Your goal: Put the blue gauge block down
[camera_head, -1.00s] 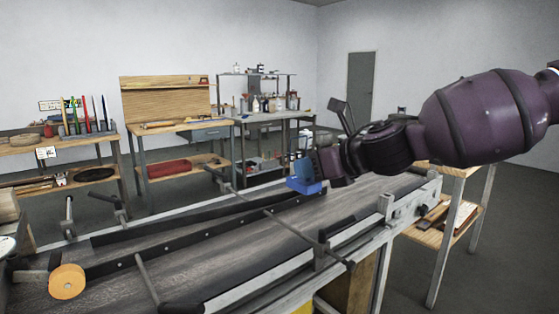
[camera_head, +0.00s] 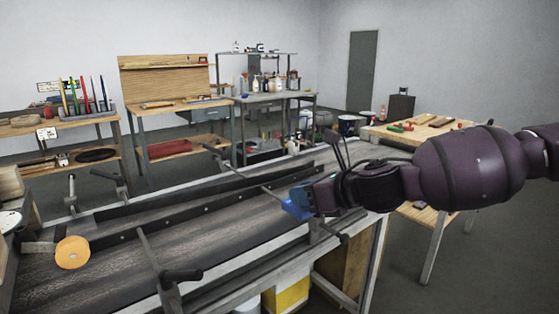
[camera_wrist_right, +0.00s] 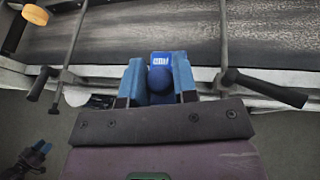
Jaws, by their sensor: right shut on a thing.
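The blue gauge block (camera_head: 296,205) is held at the tip of my right gripper (camera_head: 311,196), near the front rail of the conveyor (camera_head: 200,232). In the right wrist view the block (camera_wrist_right: 161,72) sits between the two blue fingers of the gripper (camera_wrist_right: 160,75), which are shut on it. The conveyor's dark belt (camera_wrist_right: 190,35) lies beyond the block there. I cannot tell whether the block touches anything below. A small dark gripper with blue tips, seemingly my left gripper (camera_wrist_right: 40,152), shows at the lower left of the wrist view, its opening unclear.
Guide rods with black handles (camera_head: 182,275) stick up along the conveyor's front edge. An orange roll (camera_head: 72,252) lies at its left end. A wooden table with tools (camera_head: 425,130) stands behind my right arm. Workbenches (camera_head: 175,105) line the back wall.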

